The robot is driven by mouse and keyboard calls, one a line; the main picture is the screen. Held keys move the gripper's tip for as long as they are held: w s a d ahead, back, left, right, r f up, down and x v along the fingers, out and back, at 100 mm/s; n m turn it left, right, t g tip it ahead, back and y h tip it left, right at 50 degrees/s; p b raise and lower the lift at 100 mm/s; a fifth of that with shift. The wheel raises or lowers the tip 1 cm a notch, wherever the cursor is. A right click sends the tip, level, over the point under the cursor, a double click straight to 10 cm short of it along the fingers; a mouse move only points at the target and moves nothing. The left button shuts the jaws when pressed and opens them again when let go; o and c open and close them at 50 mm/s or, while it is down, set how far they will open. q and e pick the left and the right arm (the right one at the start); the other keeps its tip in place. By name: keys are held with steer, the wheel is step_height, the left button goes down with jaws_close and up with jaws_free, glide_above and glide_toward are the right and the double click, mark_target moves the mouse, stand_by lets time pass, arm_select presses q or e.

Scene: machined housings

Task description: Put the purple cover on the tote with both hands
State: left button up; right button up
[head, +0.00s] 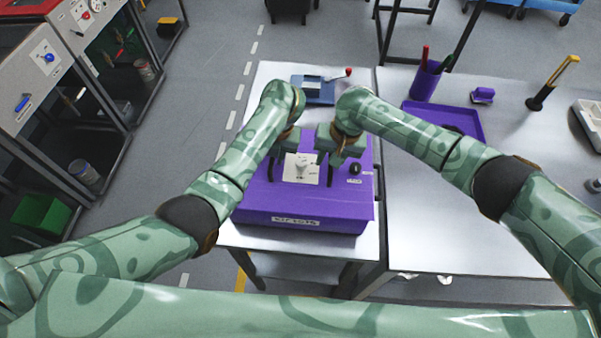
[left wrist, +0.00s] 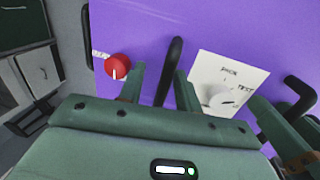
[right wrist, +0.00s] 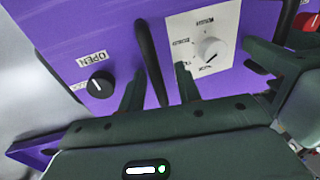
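The purple cover (head: 300,212) lies on the near table as a broad box shape with a labelled front face. Its top has two black bar handles, a white dial plate (head: 301,168) between them and a black knob (head: 355,169) on the right. My left gripper (head: 281,163) is over the left handle (left wrist: 169,75); its fingers stand apart on either side of the bar. My right gripper (head: 334,163) is over the right handle (right wrist: 151,65), fingers likewise apart around it. I cannot make out a separate tote; whether one is under the cover is hidden.
A blue device with a red-knobbed crank (head: 318,90) stands behind the cover. The right table has a purple tray (head: 470,134), a purple pen cup (head: 424,83) and bare metal (head: 440,220). Cabinets (head: 50,75) and a green bin (head: 42,213) are at left.

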arm_select(q)
steer(key=shift+s+r, duration=0.1)
steer(key=shift+r, duration=0.05)
arm_select(e)
steer(key=shift+s+r, duration=0.1)
steer(key=shift+r, duration=0.05)
steer(key=shift+a, duration=0.1)
arm_select(q)
step_height(320, 180, up, 12)
steer(key=d, duration=0.2)
steer(key=shift+s+d, duration=0.15)
steer(key=shift+d, duration=0.05)
arm_select(e)
step_height(320, 180, up, 12)
steer(key=d, duration=0.2)
steer(key=shift+d, duration=0.2)
steer(key=shift+s+f, duration=0.1)
steer(key=shift+f, duration=0.1)
